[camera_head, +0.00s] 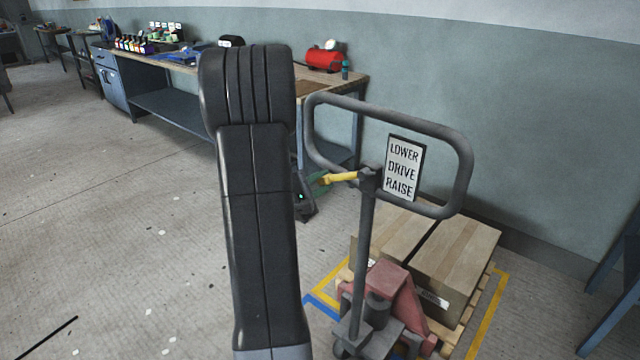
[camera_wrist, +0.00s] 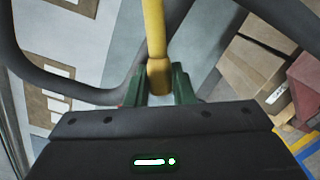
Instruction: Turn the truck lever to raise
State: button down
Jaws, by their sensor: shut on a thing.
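The pallet truck's yellow lever (camera_head: 340,177) sticks out to the left from the top of its dark post (camera_head: 363,245), inside the grey loop handle (camera_head: 465,165). A white sign (camera_head: 403,167) beside it reads LOWER, DRIVE, RAISE from top to bottom. The lever looks about level in the head view. My gripper (camera_head: 318,183) is at the lever's left end, partly hidden behind my arm. In the wrist view my gripper (camera_wrist: 159,92) has its green fingers on both sides of the yellow lever's end (camera_wrist: 157,70), shut on it.
Yellow and blue tape marks the floor. A workbench (camera_head: 180,68) with tools and a red compressor (camera_head: 325,58) runs along the wall. Open floor lies to the left.

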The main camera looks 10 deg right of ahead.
jog(key=shift+f, duration=0.1)
jog(key=c, duration=1.2)
grip_release()
jog(key=shift+c, duration=0.2)
jog(key=b+v, duration=0.1)
jog(key=v, duration=1.2)
jog(key=shift+s+a, duration=0.25)
jog(key=shift+a, duration=0.1)
jog(key=p+x, duration=0.1)
jog(key=x, duration=1.3)
jog(key=shift+s+a, duration=0.1)
